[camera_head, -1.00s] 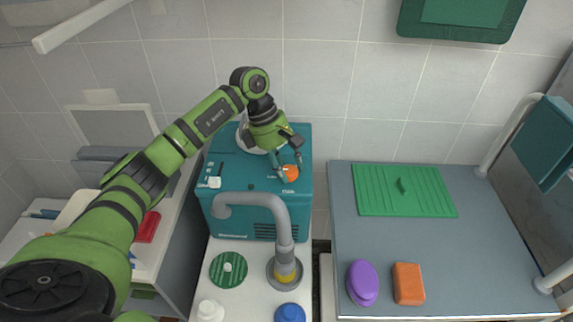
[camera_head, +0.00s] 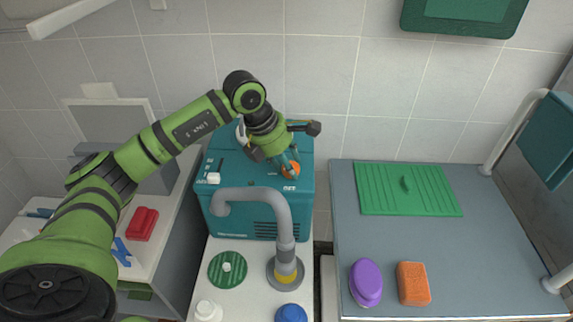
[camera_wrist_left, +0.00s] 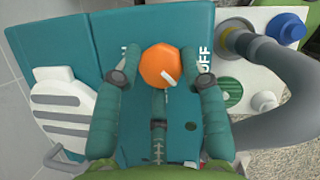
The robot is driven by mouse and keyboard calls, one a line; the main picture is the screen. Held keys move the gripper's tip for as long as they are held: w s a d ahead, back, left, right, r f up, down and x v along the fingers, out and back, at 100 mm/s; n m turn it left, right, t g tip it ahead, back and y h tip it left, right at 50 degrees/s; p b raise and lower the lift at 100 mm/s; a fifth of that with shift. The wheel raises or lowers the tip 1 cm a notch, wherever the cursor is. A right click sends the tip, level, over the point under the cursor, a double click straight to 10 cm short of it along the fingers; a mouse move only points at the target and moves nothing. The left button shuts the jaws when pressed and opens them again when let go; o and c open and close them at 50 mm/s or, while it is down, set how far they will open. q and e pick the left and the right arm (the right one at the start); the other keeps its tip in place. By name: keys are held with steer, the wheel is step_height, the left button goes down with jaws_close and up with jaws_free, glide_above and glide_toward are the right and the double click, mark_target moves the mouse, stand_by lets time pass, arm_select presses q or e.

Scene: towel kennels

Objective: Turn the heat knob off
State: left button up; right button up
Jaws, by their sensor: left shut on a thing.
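The orange heat knob (camera_head: 291,171) sits on top of a teal box-shaped unit (camera_head: 225,226), near its right edge. In the left wrist view the knob (camera_wrist_left: 157,63) has a white pointer mark slanting toward the lower right of the picture. White lettering ending in "FF" stands just right of the knob there, and other lettering on its left is mostly hidden by a finger. My left gripper (camera_head: 288,164) reaches down over the knob and is shut on it, one finger on each side. My right gripper is not in view.
A white switch (camera_head: 214,178) sits on the unit's left part. A grey curved pipe (camera_head: 270,206) rises in front of the unit. A green disc (camera_head: 227,269) and a blue cap (camera_head: 290,313) lie nearby. The grey table (camera_head: 450,270) stands at right.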

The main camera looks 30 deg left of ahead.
arm_select(q)
steer(key=n, duration=0.1)
steer(key=n+b, duration=0.1)
steer(key=shift+s+d+f+n+t+y, duration=0.1)
steer(key=shift+d+f+n+t+y, duration=0.05)
steer(key=shift+d+n+t+y, duration=0.25)
steer(key=n+y+b, duration=0.1)
steer(key=n, duration=0.3)
steer(key=shift+d+t+b, duration=0.1)
steer(key=shift+t+b, duration=0.2)
steer(key=shift+b, duration=0.05)
steer(key=shift+r+n+y+b, duration=0.3)
steer(key=shift+n+y, duration=0.3)
steer(key=shift+n, duration=0.6)
steer(key=o, duration=0.9)
steer(key=shift+r, duration=0.1)
steer(key=shift+o, duration=1)
steer(key=shift+w, duration=0.2)
